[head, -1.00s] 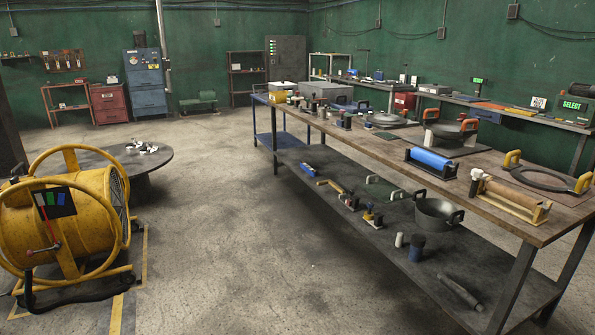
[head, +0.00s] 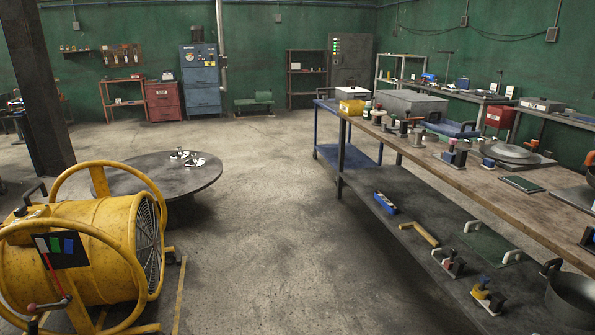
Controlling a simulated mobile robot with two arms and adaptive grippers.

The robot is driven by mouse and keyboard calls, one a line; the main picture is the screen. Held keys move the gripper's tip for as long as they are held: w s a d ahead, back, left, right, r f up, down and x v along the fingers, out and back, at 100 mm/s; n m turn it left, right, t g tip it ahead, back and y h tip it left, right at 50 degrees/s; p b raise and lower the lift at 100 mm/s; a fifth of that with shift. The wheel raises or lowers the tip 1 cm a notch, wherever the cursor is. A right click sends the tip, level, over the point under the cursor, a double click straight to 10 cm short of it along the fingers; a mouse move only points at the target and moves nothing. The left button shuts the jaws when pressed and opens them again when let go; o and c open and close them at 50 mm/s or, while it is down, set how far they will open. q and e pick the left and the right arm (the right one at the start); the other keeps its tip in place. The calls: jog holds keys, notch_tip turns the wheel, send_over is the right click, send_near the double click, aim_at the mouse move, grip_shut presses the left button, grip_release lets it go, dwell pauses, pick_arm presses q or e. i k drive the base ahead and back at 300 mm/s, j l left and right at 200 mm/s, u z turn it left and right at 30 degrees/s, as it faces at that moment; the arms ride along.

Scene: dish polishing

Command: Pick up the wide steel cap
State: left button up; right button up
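I cannot clearly make out the wide steel cap. A wide, flat grey metal disc (head: 509,153) lies on the workbench top at the right, and I cannot tell if it is the cap. Small black and white items (head: 187,158) sit on the low round dark table (head: 140,182), too small to identify. Neither of my grippers shows in the head view.
A yellow drum blower (head: 85,255) stands at the lower left, in front of the round table. The long wooden workbench (head: 440,170) with a cluttered lower shelf fills the right. A dark pillar (head: 38,90) stands at the left. The floor between is clear.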

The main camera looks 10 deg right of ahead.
aim_at(481, 140)
jog(key=i+j, duration=0.1)
jog(key=i, duration=1.05)
jog(key=i+j, duration=0.1)
jog(key=i, duration=1.1)
jog(key=i+z, duration=0.2)
jog(key=i, duration=0.75)
jog(key=i+z, duration=0.15)
jog(key=i, duration=0.8)
